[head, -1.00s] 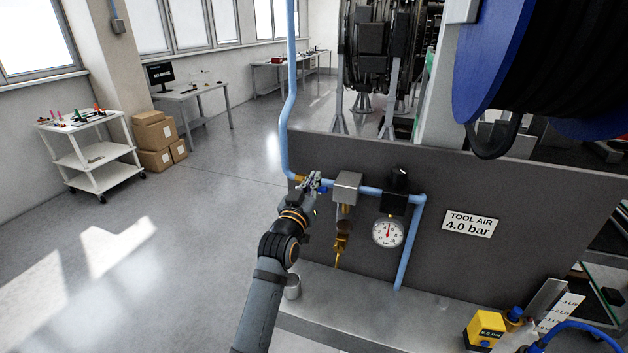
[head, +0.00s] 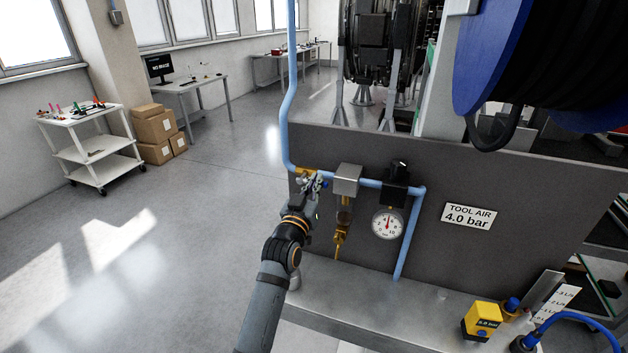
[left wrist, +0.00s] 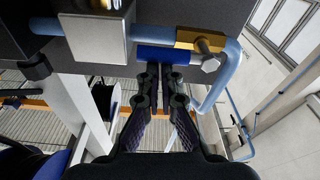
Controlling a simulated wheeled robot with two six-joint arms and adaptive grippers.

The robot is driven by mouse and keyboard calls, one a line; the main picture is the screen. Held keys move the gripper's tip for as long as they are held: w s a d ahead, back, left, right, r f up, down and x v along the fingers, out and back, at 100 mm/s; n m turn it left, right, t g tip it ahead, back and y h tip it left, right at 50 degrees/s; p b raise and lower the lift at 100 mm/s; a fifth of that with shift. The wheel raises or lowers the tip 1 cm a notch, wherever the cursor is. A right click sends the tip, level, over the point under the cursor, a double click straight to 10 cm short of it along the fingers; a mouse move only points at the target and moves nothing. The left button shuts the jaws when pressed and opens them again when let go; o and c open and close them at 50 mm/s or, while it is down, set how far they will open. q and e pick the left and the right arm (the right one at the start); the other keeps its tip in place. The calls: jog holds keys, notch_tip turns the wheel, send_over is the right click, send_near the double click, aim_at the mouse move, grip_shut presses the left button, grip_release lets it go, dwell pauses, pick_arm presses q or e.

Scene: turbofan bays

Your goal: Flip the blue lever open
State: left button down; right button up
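The blue lever (left wrist: 165,56) is a short bar beside a brass valve (left wrist: 200,40) with a metal nut in the left wrist view. The lever runs along the pipe line, next to a grey block. The brass valve also shows in the head view (head: 304,171), on the light blue pipe at the left edge of the dark panel. My left gripper (left wrist: 159,70) has its fingertips close together at the lever's near edge, with no lever visible between them. I cannot tell whether they touch it. In the head view the gripper (head: 314,183) covers most of the lever. My right gripper is not in view.
The light blue pipe (head: 290,100) rises left of the panel (head: 530,185). A grey regulator block (head: 347,179) and a pressure gauge (head: 388,224) sit right of the valve. A yellow box (head: 482,320) stands on the shelf. Open floor lies left.

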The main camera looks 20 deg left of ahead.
pick_arm(q)
notch_tip(320, 180, up, 5)
jog(key=p, duration=0.4)
jog(key=s+f+b, duration=0.2)
jog(key=s+b, duration=0.3)
jog(key=s, duration=0.4)
jog(key=shift+a+f, duration=0.15)
jog(key=shift+f, duration=0.1)
